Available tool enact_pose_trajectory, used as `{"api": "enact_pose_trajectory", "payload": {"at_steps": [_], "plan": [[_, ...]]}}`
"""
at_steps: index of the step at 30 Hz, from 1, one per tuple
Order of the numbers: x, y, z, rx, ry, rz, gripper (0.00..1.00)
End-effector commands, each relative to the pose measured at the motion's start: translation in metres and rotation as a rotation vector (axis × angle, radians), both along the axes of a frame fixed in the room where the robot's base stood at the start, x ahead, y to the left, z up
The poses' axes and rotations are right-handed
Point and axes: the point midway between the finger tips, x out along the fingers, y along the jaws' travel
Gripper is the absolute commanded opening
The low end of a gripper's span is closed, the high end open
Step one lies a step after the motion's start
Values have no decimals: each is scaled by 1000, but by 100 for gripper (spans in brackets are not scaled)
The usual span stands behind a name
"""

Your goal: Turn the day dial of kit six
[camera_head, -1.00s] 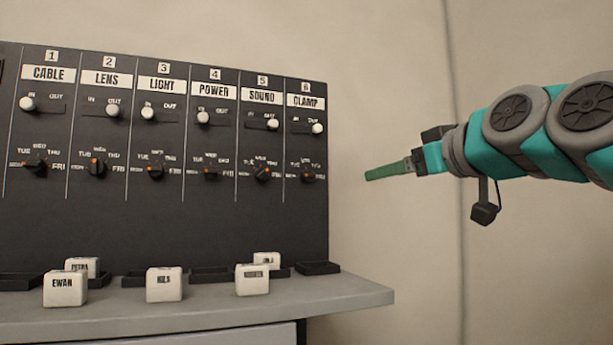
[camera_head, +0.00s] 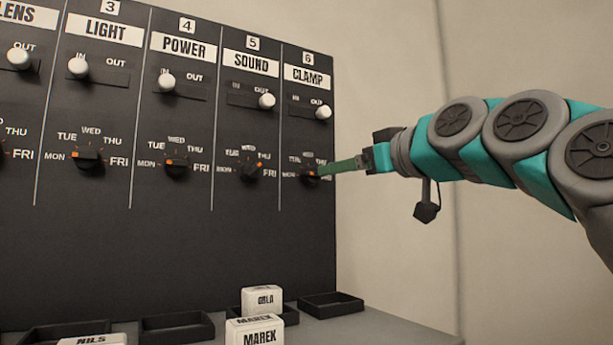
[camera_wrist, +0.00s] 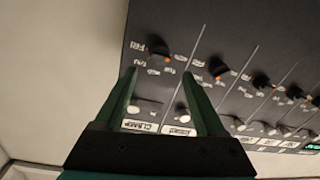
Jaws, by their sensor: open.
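The day dial of kit six (camera_head: 308,174) is a dark round knob with an orange mark, in the column labelled CLAMP (camera_head: 307,77) at the panel's right end. My gripper (camera_head: 321,171) has green fingers and comes in from the right; its tips appear at or just in front of this dial. In the wrist view the fingers (camera_wrist: 158,74) are spread apart, and the dial (camera_wrist: 157,46) shows beyond the gap between the tips, not clasped. The day the dial points to cannot be read clearly. The white slider knob of kit six (camera_head: 323,112) sits above, at the OUT end.
The SOUND dial (camera_head: 251,170) and its white slider (camera_head: 267,101) are close on the left. Below is a ledge with black trays (camera_head: 331,305) and white name blocks (camera_head: 255,331). Right of the panel is a bare wall (camera_head: 400,60).

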Motion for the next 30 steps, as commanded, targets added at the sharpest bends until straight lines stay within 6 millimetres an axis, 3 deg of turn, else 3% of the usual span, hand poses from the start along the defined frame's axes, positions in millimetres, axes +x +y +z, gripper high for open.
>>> {"api": "enact_pose_trajectory", "payload": {"at_steps": [5,18,30], "plan": [[9,7,0,0,0,1,72],[55,42,-1,-2,3,1,72],[61,47,0,1,-1,0,71]]}}
